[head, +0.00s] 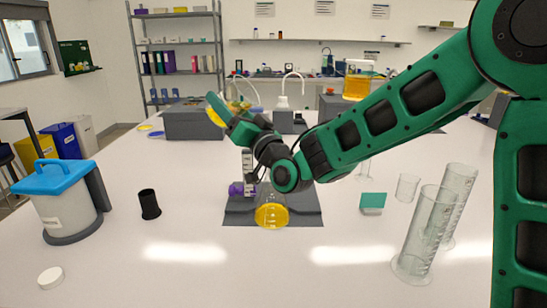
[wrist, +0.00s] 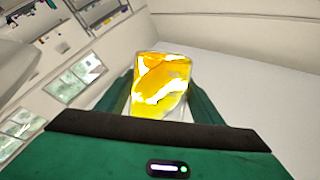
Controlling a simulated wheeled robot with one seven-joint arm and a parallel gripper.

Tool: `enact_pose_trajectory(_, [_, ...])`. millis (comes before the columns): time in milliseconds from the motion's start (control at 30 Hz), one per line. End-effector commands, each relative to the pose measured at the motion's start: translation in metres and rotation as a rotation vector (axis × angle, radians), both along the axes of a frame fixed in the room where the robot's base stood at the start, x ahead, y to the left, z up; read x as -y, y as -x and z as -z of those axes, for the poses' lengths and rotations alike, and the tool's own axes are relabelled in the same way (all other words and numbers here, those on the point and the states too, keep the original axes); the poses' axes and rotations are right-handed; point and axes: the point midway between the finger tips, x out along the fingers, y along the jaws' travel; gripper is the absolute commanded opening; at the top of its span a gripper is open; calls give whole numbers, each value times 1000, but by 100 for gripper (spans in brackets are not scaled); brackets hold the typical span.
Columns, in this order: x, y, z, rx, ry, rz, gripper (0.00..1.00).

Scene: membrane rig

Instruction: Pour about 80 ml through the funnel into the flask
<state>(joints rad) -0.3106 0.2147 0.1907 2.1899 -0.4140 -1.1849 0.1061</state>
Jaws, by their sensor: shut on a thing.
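My gripper (head: 222,110) is raised above the middle of the table, left of the arm, and tilted. In the wrist view it is shut on a clear glass vessel (wrist: 160,85) of yellow-orange liquid, held between two green fingers. In the head view the vessel is mostly hidden by the gripper. A round flask (head: 272,215) with yellow liquid stands at the front of a dark grey base (head: 300,204), below and right of the gripper. I cannot make out a funnel; the arm covers much of the space above the flask.
A blue-lidded white container (head: 66,205), a black cup (head: 149,204) and a white disc (head: 50,277) are at left. Tall glass cylinders (head: 420,235), a small beaker (head: 407,188) and a teal block (head: 372,203) are at right. The front middle of the table is clear.

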Motion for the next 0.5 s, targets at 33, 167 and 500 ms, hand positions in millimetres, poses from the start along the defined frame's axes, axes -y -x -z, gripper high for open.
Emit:
enact_pose_trajectory(33, [-2,0,-1,6,-17,-3,29])
enact_pose_trajectory(167, [-5,2,-5,18,-51,-6,29])
enact_pose_trajectory(500, [-5,2,-12,33,-103,-4,29])
